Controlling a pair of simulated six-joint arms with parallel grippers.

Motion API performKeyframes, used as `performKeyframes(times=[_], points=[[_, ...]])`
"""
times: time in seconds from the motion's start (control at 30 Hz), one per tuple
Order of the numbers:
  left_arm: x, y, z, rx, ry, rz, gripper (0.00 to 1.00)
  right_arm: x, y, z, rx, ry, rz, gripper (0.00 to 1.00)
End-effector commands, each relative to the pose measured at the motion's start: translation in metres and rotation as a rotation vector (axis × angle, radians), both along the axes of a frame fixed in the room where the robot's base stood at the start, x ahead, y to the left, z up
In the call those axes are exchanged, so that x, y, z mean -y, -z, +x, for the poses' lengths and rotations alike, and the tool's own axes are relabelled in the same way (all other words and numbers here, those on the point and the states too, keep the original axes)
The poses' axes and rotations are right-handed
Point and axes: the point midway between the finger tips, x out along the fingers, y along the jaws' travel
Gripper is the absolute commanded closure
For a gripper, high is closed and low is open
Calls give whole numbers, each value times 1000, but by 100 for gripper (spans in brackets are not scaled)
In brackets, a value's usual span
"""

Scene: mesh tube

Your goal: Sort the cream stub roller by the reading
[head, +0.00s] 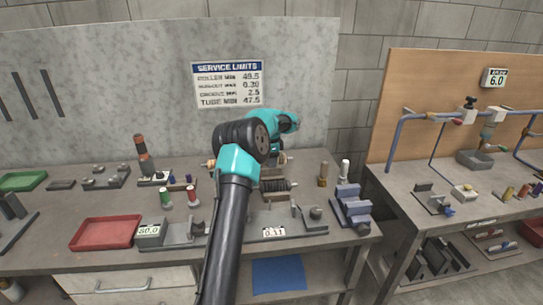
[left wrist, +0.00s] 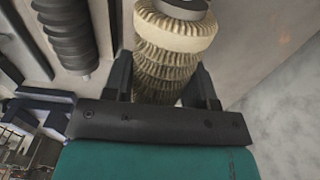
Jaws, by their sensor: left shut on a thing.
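The cream ribbed stub roller (left wrist: 172,45) shows large in the left wrist view. My left gripper (left wrist: 165,82) is shut on it, with one black finger on each side. The roller's near end is hidden behind the gripper body. In the head view my left arm covers most of the gripper and roller. A display on the bench (head: 149,230) seems to read 80.0 or 50.0, and another display (head: 274,232) reads 0.11. The service limits sign (head: 227,84) seems to list roller min 49.5 and runout max 0.30. My right gripper is not in view.
A red tray (head: 106,232) lies at the front left of the bench and a green tray (head: 22,181) at the far left. A dark ribbed roller (head: 276,186) sits right of my arm. Blue-grey blocks (head: 351,207) stand at the right edge. A second bench (head: 400,178) stands further right.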

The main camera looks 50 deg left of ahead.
Motion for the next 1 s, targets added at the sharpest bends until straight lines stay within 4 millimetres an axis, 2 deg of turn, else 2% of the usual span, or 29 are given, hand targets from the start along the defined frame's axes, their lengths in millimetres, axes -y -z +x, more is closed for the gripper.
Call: performKeyframes(times=[0.4,1.0], points=[[0,27,0,1,0,1,88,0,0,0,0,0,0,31],[0,30,0,2,0,1,88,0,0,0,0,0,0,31]])
